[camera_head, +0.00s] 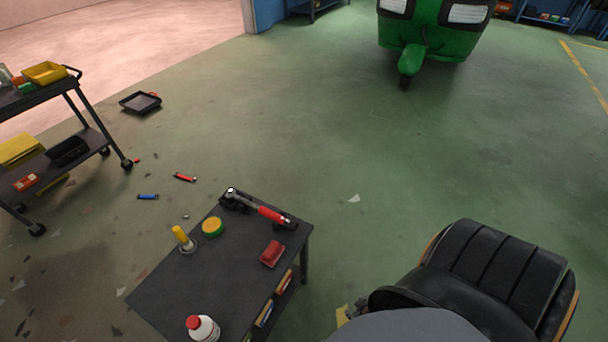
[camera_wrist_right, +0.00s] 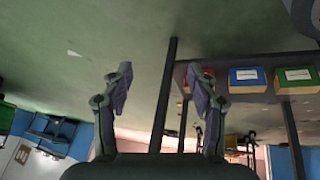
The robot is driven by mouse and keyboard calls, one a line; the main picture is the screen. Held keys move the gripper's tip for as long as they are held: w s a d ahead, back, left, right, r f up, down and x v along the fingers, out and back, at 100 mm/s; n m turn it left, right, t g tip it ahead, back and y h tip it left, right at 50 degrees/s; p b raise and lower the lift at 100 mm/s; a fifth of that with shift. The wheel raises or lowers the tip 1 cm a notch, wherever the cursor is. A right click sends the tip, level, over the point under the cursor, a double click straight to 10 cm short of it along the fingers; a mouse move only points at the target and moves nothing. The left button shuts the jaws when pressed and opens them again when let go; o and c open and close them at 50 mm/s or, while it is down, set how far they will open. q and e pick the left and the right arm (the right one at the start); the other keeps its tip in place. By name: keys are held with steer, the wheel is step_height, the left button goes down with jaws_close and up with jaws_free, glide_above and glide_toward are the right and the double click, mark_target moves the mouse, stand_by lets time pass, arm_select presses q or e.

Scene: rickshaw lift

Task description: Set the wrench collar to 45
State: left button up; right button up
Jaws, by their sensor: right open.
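A wrench (camera_head: 270,214) with a red handle and a metal head lies along the far edge of a dark work table (camera_head: 165,290), on black supports. Its handle points to the right. The collar and its scale are too small to read. My right gripper (camera_wrist_right: 158,88) shows in the right wrist view with its two fingers wide apart and nothing between them. It is below or beside the table, apart from the wrench, which that view does not show. My left gripper is not in view.
A black seat (camera_head: 495,275) stands to the right.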

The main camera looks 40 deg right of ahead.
steer(key=w+d+r+n+t+b, duration=0.1)
steer(key=w+d+t+b, duration=0.3)
steer(key=w+d, duration=0.45)
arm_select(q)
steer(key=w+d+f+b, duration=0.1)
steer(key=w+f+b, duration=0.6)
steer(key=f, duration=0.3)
arm_select(e)
steer(key=n+t+y+b, duration=0.2)
steer(key=n+t+y, duration=0.45)
steer(key=y, duration=0.25)
glide_toward(296, 227)
steer(key=shift+t, duration=0.35)
steer(key=x, duration=0.2)
steer(key=b+x, duration=0.1)
steer(key=f+x, duration=0.1)
steer(key=x, duration=0.1)
steer(key=shift+w+a, duration=0.15)
steer(key=shift+w, duration=0.1)
steer(key=b+x, duration=0.2)
steer(key=x, duration=0.3)
steer(key=shift+w+r, duration=0.1)
steer(key=shift+w, duration=0.1)
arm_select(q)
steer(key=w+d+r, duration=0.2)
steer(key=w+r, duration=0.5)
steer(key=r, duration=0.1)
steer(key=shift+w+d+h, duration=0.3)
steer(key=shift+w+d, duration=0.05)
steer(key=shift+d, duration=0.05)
